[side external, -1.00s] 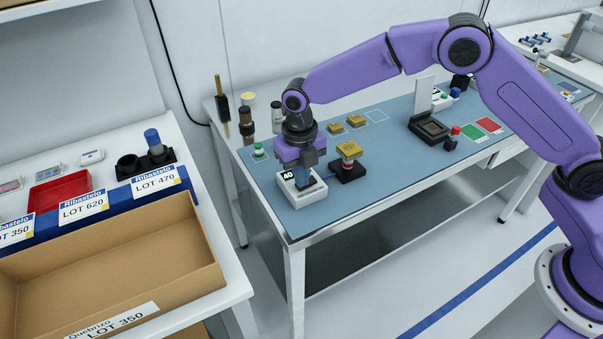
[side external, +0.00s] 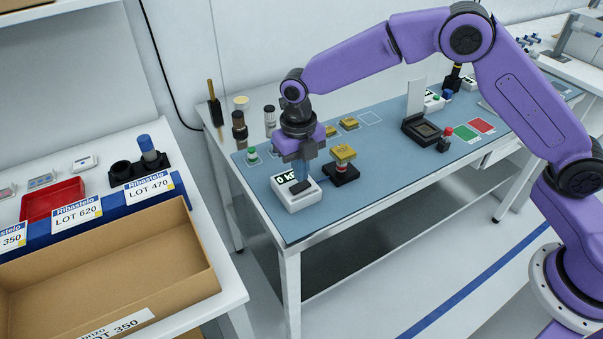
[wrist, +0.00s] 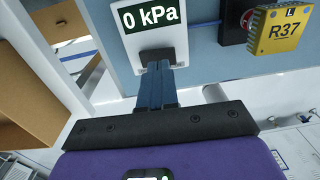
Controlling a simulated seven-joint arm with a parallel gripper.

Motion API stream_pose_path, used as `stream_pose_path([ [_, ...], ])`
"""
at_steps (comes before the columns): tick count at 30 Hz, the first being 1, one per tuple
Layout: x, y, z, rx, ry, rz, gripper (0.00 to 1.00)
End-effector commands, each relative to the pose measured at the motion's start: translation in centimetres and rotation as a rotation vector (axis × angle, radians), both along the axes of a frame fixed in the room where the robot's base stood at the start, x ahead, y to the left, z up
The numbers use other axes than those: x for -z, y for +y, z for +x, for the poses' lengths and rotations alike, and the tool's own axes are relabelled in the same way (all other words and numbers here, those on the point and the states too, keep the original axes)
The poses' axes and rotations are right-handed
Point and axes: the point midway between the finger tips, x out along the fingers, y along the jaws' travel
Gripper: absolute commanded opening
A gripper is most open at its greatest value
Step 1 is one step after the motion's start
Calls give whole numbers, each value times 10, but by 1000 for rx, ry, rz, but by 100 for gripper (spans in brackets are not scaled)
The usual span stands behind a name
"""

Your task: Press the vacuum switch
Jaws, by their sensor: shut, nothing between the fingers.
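The vacuum switch is a white box (side external: 285,199) with a dark display and a dark pad (side external: 299,187) on its top, at the front left of the blue mat. In the wrist view the box (wrist: 178,35) shows "0 kPa" on its display (wrist: 149,14). My gripper (side external: 304,179) is shut and empty, pointing down over the pad. In the wrist view its blue fingers (wrist: 157,68) end at the pad's near edge and hide part of it. I cannot tell whether the fingertips touch the pad.
A yellow block marked R37 (wrist: 285,32) sits on a red-and-white post on a black base (side external: 342,175), close right of the box. A green button (side external: 252,154) stands behind left, with several bottles at the back. A black socket (side external: 420,130) is farther right.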

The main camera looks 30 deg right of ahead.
Motion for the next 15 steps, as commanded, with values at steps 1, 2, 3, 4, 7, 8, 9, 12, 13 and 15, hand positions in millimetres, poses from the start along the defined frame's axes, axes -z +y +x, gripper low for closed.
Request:
stream_pose_path([
  [1,-10,2,1,0,-3,3,0],
  [2,-16,3,0,-1,-3,3,0],
  [3,-25,4,1,0,-4,3,0],
  [4,-31,5,1,0,-3,3,0],
  [7,-52,9,1,0,-4,4,0],
  [8,-59,10,1,0,-4,4,0],
  [9,-66,11,1,0,-3,3,0],
  [12,-85,14,1,0,-3,3,0],
  [13,-90,15,0,0,-3,3,0],
  [15,-100,16,0,1,-2,2,0],
])
